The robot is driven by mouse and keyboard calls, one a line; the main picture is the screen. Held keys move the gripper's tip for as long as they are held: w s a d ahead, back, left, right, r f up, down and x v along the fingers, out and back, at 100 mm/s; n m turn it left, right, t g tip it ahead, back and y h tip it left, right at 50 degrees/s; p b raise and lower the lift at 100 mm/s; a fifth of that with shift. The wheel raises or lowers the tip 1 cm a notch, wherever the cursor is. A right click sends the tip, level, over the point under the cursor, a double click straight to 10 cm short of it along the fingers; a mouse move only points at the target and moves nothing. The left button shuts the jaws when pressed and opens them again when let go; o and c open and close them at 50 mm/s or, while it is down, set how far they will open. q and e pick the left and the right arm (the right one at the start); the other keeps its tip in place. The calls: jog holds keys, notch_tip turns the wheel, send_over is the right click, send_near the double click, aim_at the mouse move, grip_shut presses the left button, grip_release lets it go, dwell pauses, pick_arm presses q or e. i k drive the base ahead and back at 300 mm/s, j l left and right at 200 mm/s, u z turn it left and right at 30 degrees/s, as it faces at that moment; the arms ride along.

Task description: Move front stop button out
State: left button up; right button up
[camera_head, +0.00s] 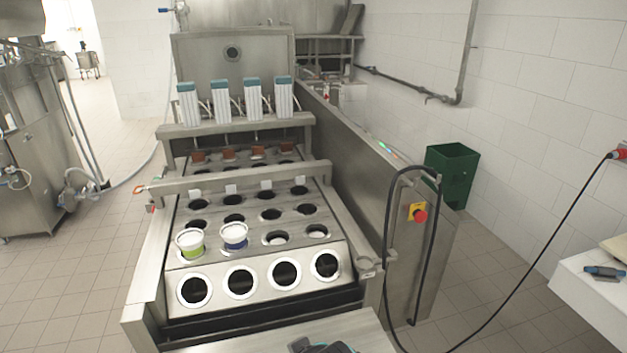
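The front stop button (420,216) is a red mushroom knob on a yellow plate. It sits on the steel side panel (432,258) at the front right of the cup filler. A black cable or hose loops around it on the panel, and the knob itself is not covered. I cannot tell whether the knob is pressed in or out.
The filler's cup plate (257,254) has rows of round holes, with a green-banded cup (190,243) and a blue-banded cup (234,236). A green bin (452,174) stands behind the panel. A white table (592,295) is at right. Tiled floor right of the panel is clear except for a cable.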

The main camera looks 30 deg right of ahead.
aim_at(421, 217)
jog(key=z, duration=1.8)
jog(key=i+l+u, duration=0.1)
jog(key=u, duration=0.25)
jog(key=i+l+u, duration=0.1)
jog(key=u, duration=0.3)
jog(key=i+l+u, duration=0.15)
jog(key=u, duration=0.2)
